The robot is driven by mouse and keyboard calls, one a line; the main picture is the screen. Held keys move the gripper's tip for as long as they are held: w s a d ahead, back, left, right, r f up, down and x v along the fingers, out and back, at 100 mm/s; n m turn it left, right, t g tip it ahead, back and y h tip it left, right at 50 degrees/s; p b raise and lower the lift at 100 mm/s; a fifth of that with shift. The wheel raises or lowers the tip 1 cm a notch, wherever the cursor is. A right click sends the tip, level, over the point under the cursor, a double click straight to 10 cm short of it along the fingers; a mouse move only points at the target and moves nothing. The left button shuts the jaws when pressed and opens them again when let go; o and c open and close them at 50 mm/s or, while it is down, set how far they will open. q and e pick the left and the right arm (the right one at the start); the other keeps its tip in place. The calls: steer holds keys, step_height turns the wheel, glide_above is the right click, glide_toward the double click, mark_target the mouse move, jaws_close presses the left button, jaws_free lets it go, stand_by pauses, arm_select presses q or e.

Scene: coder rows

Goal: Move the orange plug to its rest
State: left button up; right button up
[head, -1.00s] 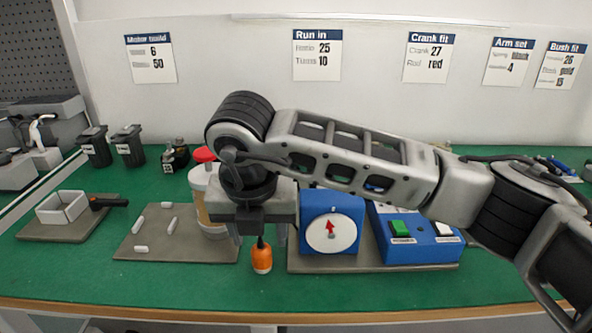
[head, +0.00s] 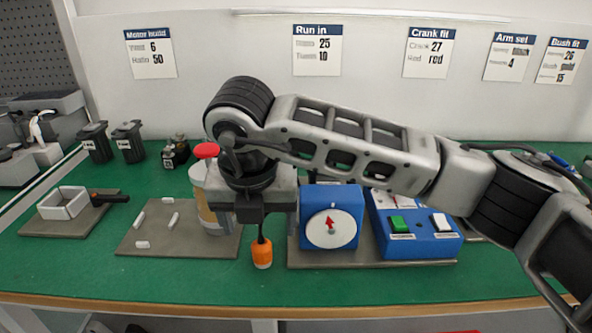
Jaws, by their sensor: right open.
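The orange plug (head: 262,254) has a dark stem or cord on top and stands at the front of the green bench, between two grey mats. My right gripper (head: 254,228) is over it, pointing down, with its fingers apart to either side. The plug shows below and between the fingers, and the jaws are not closed on it. The plug's rest cannot be told for certain; my arm hides part of the bench behind. My left gripper is not in view.
A blue box with a dial (head: 331,229) and a blue button box (head: 413,228) stand on a mat just right. A red-capped jar (head: 207,190) stands close left. A grey mat (head: 185,246) holds several white pegs. The bench front is clear.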

arm_select(q)
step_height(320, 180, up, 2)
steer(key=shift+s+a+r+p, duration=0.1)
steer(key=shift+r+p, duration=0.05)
steer(key=shift+p, duration=0.3)
arm_select(e)
steer(key=v, duration=1.6)
steer(key=shift+s, duration=0.1)
